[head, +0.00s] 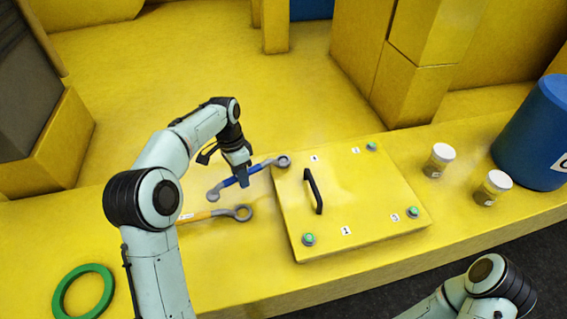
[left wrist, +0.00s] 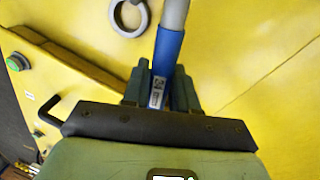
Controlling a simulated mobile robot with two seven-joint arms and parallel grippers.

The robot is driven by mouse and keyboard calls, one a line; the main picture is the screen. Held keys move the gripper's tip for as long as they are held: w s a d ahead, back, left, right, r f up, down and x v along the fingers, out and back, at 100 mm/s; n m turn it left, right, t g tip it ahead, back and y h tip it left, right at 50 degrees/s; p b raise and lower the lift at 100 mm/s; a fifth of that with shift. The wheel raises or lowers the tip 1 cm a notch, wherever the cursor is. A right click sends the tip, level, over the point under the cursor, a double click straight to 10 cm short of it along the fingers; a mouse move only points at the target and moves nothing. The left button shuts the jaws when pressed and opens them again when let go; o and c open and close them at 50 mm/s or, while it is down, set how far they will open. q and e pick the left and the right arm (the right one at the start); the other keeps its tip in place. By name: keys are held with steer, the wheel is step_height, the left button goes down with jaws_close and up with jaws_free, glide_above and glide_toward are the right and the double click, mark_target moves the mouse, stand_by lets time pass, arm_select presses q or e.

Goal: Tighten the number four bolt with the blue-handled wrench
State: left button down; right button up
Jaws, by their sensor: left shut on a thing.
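My left gripper (head: 238,178) is shut on the blue handle of the blue-handled wrench (head: 258,168). The handle also shows between the fingers in the left wrist view (left wrist: 167,62). The wrench's right ring end (head: 283,161) lies over the far-left corner of the yellow panel (head: 350,190). No bolt shows at that corner, and I cannot tell whether the ring is around one. A small label (head: 314,158) beside this corner is too small to read surely. Green-topped bolts show at the near-left (head: 308,239), near-right (head: 412,212) and far-right (head: 371,146) corners. My right gripper is out of view.
A black handle (head: 314,190) stands up from the panel. An orange-handled wrench (head: 215,214) lies left of it. A green ring (head: 83,292) lies at the near left. Two white-lidded jars (head: 439,160) and a blue drum (head: 535,135) stand at right.

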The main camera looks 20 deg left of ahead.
arm_select(q)
steer(key=shift+w+a, duration=0.15)
steer(key=shift+a, duration=0.1)
steer(key=shift+w+a+m, duration=0.25)
steer(key=shift+m, duration=0.25)
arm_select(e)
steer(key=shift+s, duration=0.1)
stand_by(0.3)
arm_select(q)
steer(key=shift+s+d+n+b, duration=0.4)
steer(key=shift+s+d+n, duration=0.05)
steer(key=shift+s+n, duration=0.05)
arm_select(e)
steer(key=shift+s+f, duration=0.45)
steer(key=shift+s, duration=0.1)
arm_select(q)
steer(key=shift+w, duration=0.1)
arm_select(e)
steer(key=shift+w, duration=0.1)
arm_select(q)
steer(key=shift+r, duration=0.15)
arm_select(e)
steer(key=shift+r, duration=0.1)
